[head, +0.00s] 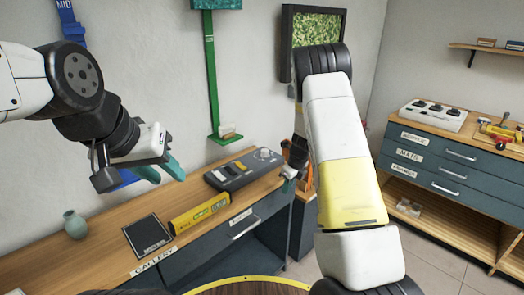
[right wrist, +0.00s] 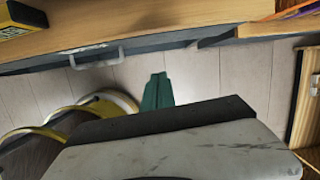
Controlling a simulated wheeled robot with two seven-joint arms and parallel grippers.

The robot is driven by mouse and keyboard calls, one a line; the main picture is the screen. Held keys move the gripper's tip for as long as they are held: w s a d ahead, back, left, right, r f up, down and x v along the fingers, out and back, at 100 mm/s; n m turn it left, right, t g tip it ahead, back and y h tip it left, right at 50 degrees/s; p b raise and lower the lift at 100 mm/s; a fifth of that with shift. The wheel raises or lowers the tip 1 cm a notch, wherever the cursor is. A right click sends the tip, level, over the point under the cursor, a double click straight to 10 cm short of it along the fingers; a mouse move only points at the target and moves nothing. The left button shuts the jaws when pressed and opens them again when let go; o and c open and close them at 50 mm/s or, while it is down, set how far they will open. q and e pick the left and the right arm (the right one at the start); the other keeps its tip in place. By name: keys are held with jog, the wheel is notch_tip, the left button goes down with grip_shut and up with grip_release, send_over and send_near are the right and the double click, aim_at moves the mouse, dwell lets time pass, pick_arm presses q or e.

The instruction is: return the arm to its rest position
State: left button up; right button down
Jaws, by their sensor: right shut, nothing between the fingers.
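My left gripper (head: 162,170) hangs in the left of the head view, in front of the wall and above the desk. Its two teal fingers stand apart with nothing between them. My right arm (head: 343,150), white and yellow, rises through the middle of the head view. Part of my right gripper (head: 288,184) shows just left of it, near the desk's right end; the rest is hidden behind the arm. In the right wrist view the right gripper's green fingers (right wrist: 157,92) are together and empty, over the floor in front of a drawer front.
A wooden desk (head: 100,235) holds a vase (head: 75,224), a dark pad (head: 148,236), a yellow box (head: 200,214) and a dark console (head: 243,170). A drawer cabinet (head: 440,165) stands right. The floor (head: 425,255) between them is clear.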

jog(key=s+a+r+n+t+y, duration=0.15)
jog(key=s+r+n, duration=0.45)
jog(key=r, duration=0.6)
jog(key=s+a+r+n, duration=0.2)
jog(key=s+r+n, duration=0.4)
jog(key=r, duration=0.6)
jog(key=s+r+n, duration=0.2)
jog(key=s+n, duration=0.3)
jog(key=s, duration=0.2)
jog(key=s+r+n+t+h, duration=0.1)
jog(key=s+r+n, duration=0.2)
jog(key=s+n, duration=0.2)
jog(key=s+r+n+t, duration=0.1)
jog(key=s+r+n, duration=0.2)
jog(key=s+n, duration=0.3)
jog(key=shift+s+d+r, duration=0.25)
jog(key=shift+s, duration=2.05)
jog(key=shift+t, duration=0.25)
